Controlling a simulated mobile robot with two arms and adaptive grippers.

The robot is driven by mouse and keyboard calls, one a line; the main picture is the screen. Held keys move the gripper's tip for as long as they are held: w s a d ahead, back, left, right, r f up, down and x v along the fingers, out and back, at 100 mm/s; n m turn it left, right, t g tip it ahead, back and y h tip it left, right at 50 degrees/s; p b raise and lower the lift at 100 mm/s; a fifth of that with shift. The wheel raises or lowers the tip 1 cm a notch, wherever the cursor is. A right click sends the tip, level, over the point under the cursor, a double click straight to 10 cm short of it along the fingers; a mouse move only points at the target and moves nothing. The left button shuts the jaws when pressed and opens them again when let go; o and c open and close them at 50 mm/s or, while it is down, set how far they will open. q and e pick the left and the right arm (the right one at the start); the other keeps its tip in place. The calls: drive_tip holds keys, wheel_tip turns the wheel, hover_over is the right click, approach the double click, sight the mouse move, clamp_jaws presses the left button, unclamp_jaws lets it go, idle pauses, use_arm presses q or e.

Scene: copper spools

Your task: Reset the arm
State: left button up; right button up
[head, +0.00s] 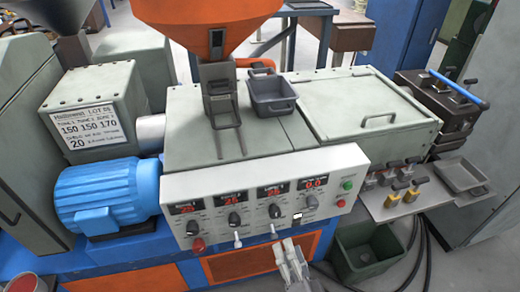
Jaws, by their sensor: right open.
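My right gripper (293,247) shows at the bottom of the head view, light grey, with its fingers pointing up the picture. It is open, with a narrow gap between the fingers, and I see nothing held in it. It is in front of the lower edge of the control panel (262,200); I cannot tell whether it touches the panel. My left gripper is not in view.
A grey machine with an orange hopper (205,22) and blue motor (108,196) fills the middle. A grey tray (273,96) sits on top. Small yellow-topped pieces and another tray (463,177) are on the right shelf. A dark green bin (368,258) stands below.

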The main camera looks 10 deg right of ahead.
drive_tip(key=shift+f, duration=0.1)
drive_tip(key=s+f+n+g+y, duration=0.1)
drive_tip(key=s+f+n+g, duration=0.35)
drive_tip(key=f, duration=0.95)
drive_tip(key=s+f+n+g+y, duration=0.1)
drive_tip(key=s+f+n+g, duration=0.35)
drive_tip(key=f, duration=0.85)
drive_tip(key=s+d+f+n+g+h, duration=0.1)
drive_tip(key=s+d+f+n+g, duration=0.2)
drive_tip(key=s+f, duration=0.4)
drive_tip(key=s+d+f+n+g+h, duration=0.1)
drive_tip(key=s+d+f+g, duration=0.4)
drive_tip(key=s, duration=1.1)
wheel_tip(320, 180, down, 4)
drive_tip(key=shift+r+n+h, duration=0.2)
drive_tip(key=shift+n+h, duration=0.1)
drive_tip(key=shift+n, duration=0.6)
